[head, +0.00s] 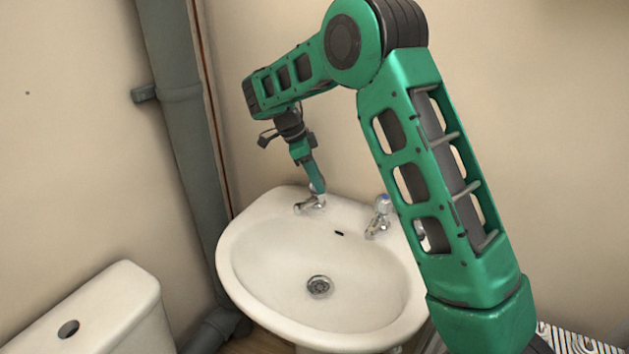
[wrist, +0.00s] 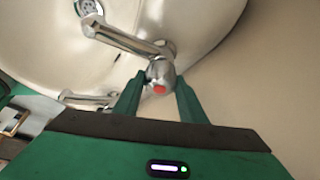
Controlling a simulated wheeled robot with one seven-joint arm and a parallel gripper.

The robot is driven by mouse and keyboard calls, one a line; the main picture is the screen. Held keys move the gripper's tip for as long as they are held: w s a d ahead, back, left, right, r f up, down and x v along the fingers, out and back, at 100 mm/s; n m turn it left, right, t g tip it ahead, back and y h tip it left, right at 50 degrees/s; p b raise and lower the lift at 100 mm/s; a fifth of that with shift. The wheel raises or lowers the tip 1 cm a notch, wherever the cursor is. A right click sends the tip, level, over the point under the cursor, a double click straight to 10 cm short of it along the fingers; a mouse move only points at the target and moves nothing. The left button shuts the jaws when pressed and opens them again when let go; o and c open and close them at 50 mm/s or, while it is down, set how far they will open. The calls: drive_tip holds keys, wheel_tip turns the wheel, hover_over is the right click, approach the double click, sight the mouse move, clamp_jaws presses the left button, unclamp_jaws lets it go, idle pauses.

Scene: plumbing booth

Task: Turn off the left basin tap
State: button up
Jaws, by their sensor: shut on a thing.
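The left basin tap (head: 309,203) is chrome and stands on the back left rim of the white basin (head: 240,262). My gripper (head: 317,188) reaches down onto it from above. In the wrist view, the tap (wrist: 130,41) has its spout over the bowl and a red mark on its head. The fingers of my gripper (wrist: 160,86) are on either side of that head, shut on it. The fingers partly hide the head in the head view. I cannot make out any water from the spout.
The right tap (head: 380,215), with a blue-marked top, stands on the same rim near my arm. A grey pipe (head: 184,130) runs up the wall at left. A white cistern (head: 110,305) stands at lower left. The bowl, with its drain (head: 320,287), is empty.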

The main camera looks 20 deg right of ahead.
drive_tip(key=shift+w+a+r, duration=0.15)
drive_tip(key=o, duration=1.1)
drive_tip(key=shift+c, duration=0.2)
drive_tip(key=s+v, duration=0.1)
drive_tip(key=v, duration=0.9)
drive_tip(key=shift+w+r, duration=0.25)
drive_tip(key=shift+w, duration=0.25)
drive_tip(key=shift+a, duration=0.1)
